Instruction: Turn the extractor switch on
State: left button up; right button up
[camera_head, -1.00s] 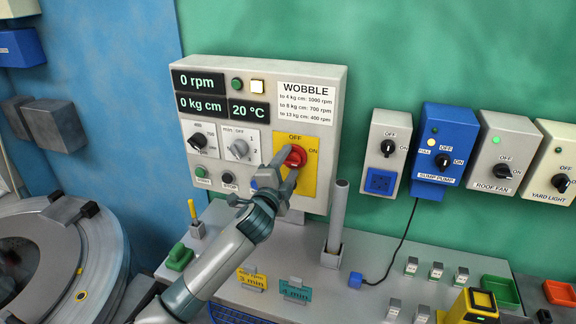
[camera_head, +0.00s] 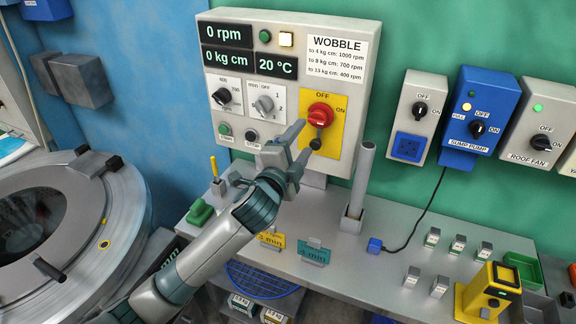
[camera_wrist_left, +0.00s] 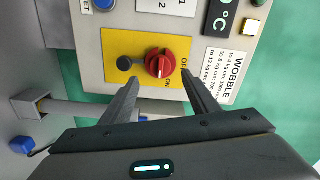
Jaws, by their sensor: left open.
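The red rotary switch (camera_head: 320,115) sits on a yellow plate (camera_head: 336,147) with OFF above it and ON to its right, on the grey control box (camera_head: 293,25). I cannot clearly tell which label its handle points to. A dark round part sits just below it. My left gripper (camera_head: 304,141) is open and empty, at the lower left of the switch in the head view. In the wrist view the red switch (camera_wrist_left: 160,64) appears beyond and between the spread fingertips (camera_wrist_left: 162,76), apparently apart from them. My right gripper is not in view.
Further right are the sump pump box (camera_head: 474,110) and roof fan box (camera_head: 539,122), each with its own black knob. A grey post (camera_head: 360,180) stands on the grey bench (camera_head: 340,255) right of my arm. A drum (camera_head: 75,235) is at left.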

pick_arm(q)
jog(key=b+v, duration=0.2)
jog(key=v, duration=0.6)
